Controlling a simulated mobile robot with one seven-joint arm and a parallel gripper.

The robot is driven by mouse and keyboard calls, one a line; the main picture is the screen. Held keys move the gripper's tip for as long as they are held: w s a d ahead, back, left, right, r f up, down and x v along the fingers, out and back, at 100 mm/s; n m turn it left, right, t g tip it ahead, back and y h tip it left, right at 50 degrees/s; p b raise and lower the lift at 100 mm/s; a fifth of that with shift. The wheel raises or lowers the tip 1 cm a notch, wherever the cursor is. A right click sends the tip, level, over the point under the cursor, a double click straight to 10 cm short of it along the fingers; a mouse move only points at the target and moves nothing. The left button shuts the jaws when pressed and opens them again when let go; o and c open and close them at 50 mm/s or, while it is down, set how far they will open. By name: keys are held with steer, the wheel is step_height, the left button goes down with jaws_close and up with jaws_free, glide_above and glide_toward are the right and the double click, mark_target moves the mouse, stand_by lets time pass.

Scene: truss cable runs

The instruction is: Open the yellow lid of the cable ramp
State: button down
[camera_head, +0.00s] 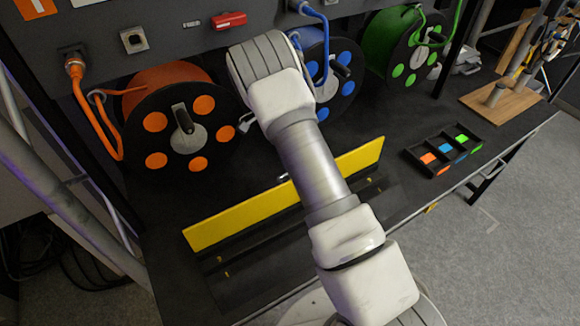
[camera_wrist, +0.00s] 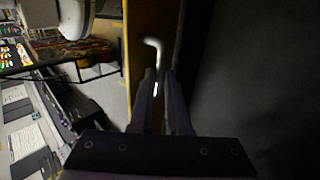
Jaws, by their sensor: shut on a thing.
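The yellow lid (camera_head: 230,218) of the cable ramp is a long strip that stands raised, roughly on edge, along the black ramp base (camera_head: 245,252) in the head view. My arm crosses in front of its middle. My gripper is hidden in the head view. In the wrist view, my gripper (camera_wrist: 160,85) has its fingers closed on a bent silver handle (camera_wrist: 153,47). A small silver bit shows at the lid's top edge (camera_head: 284,177).
Orange (camera_head: 180,130), blue (camera_head: 322,75) and green (camera_head: 405,48) cable reels stand along the back of the black table. A black tray (camera_head: 443,150) with coloured blocks lies right of the lid. A wooden board (camera_head: 512,105) with posts is at the far right.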

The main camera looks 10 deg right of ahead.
steer(key=shift+w+a+f+b, duration=0.15)
steer(key=shift+w+f+b, duration=0.2)
steer(key=shift+f, duration=0.35)
steer(key=c, duration=0.9)
jaws_free()
steer(key=shift+w, duration=0.1)
steer(key=shift+r, duration=0.1)
steer(key=shift+r, duration=0.15)
steer(key=s+d+r, duration=0.1)
steer(key=d+r, duration=0.2)
steer(key=s+d+r, duration=0.2)
steer(key=d+r, duration=0.1)
steer(key=r, duration=0.1)
steer(key=s+d+r, duration=0.2)
steer(key=d+r, duration=0.1)
steer(key=d, duration=0.1)
steer(key=shift+s+d+r+b, duration=0.1)
steer(key=shift+s+r+b, duration=0.15)
steer(key=shift+r+b, duration=0.15)
steer(key=shift+s, duration=0.1)
